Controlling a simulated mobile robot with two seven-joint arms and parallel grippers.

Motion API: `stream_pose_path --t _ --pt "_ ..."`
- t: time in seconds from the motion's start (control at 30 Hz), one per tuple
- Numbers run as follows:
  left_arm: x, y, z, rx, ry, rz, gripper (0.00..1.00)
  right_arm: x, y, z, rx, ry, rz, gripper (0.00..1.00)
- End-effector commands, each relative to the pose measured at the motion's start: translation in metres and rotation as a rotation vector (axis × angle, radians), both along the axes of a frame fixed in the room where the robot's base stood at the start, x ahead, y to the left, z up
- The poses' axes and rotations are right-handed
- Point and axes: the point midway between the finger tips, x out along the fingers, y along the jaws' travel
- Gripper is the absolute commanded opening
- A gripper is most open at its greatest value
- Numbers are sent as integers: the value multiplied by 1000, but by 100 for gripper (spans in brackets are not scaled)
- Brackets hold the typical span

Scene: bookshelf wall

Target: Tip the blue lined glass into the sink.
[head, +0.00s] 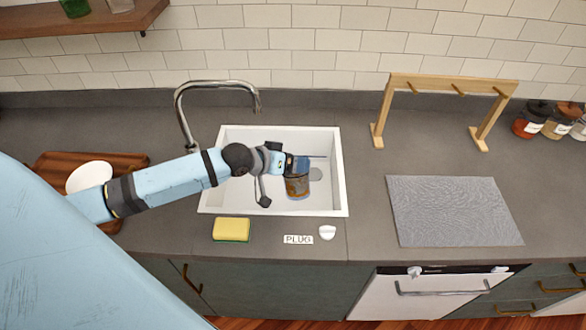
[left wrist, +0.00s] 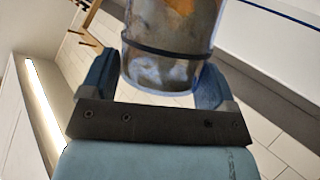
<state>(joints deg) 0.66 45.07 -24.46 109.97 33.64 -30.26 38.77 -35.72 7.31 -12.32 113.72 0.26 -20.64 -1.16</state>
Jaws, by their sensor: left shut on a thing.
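The blue lined glass (head: 297,185) is in my left gripper (head: 294,166), above the basin of the white sink (head: 209,198). In the head view it looks brownish and close to upright, with the gripper at its upper part. In the left wrist view the glass (left wrist: 168,50) stands between the two blue fingers of the gripper (left wrist: 153,80). It shows a dark band, grey-blue patches and an orange patch. The gripper is shut on it. I cannot tell whether the glass holds anything. My right gripper is out of view.
A curved faucet (head: 215,83) stands behind the sink. A yellow sponge (head: 231,229), a PLUG label (head: 298,239) and a white plug (head: 327,232) lie in front. A grey mat (head: 452,210) and wooden rack (head: 443,83) are right; a wooden board (head: 125,160) with a white plate (head: 89,177) is left.

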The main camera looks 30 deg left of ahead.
Motion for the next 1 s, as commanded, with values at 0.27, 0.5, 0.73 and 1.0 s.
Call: stream_pose_path --t 0.27,0.5,0.73,1.0 --pt "11 12 -23 -103 95 1 31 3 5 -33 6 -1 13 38" --pt "17 19 -34 -172 160 2 31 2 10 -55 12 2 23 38" --pt "18 19 -30 -184 170 1 31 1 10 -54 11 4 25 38" --pt "18 20 -32 -190 177 1 31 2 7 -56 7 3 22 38"
